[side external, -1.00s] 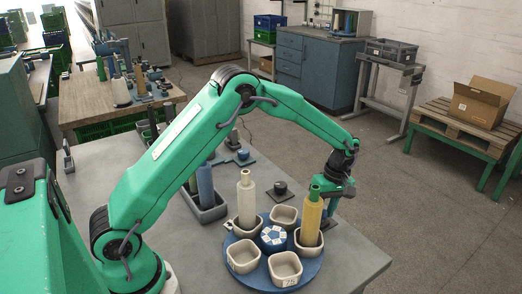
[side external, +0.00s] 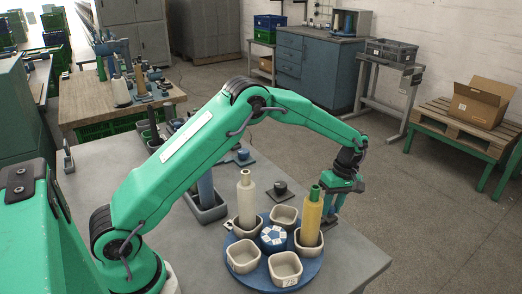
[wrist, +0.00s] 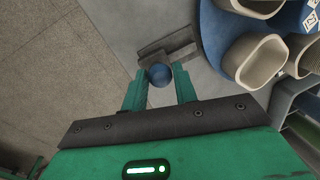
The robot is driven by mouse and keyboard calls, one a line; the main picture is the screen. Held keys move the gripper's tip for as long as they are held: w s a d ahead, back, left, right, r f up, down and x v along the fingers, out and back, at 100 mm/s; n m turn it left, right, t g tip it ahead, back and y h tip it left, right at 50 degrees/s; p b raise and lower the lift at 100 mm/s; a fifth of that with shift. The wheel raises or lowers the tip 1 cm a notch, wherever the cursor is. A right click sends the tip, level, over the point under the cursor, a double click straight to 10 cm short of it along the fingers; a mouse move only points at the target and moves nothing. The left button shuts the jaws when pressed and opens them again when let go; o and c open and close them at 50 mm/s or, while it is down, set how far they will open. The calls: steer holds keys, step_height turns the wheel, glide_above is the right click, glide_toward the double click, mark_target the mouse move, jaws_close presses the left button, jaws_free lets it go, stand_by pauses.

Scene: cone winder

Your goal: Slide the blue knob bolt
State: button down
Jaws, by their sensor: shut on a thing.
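The blue knob (wrist: 160,74) shows in the wrist view as a round ball between my two fingertips, at the near side of a grey bolt bracket (wrist: 168,44). My gripper (wrist: 159,80) is shut on the knob, one green finger on each side. In the side view my gripper (side external: 331,205) points down just right of the round blue turntable. There the knob is hidden, and the bolt's grey base is mostly hidden behind the yellow cone.
The blue turntable (side external: 238,262) carries several beige cups. A yellow cone (side external: 312,216) and a cream cone (side external: 247,200) stand upright in two of them, the yellow one close to my gripper. Grey table (side external: 355,255) is clear at the front right.

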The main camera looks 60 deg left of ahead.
steer(key=shift+w, duration=0.35)
steer(key=c, duration=1.2)
jaws_free()
steer(key=shift+c, duration=0.2)
steer(key=shift+o, duration=0.7)
steer(key=shift+s, duration=0.1)
steer(key=shift+r, duration=0.1)
steer(key=v, duration=0.7)
steer(key=shift+r, duration=0.4)
steer(key=shift+r, duration=0.1)
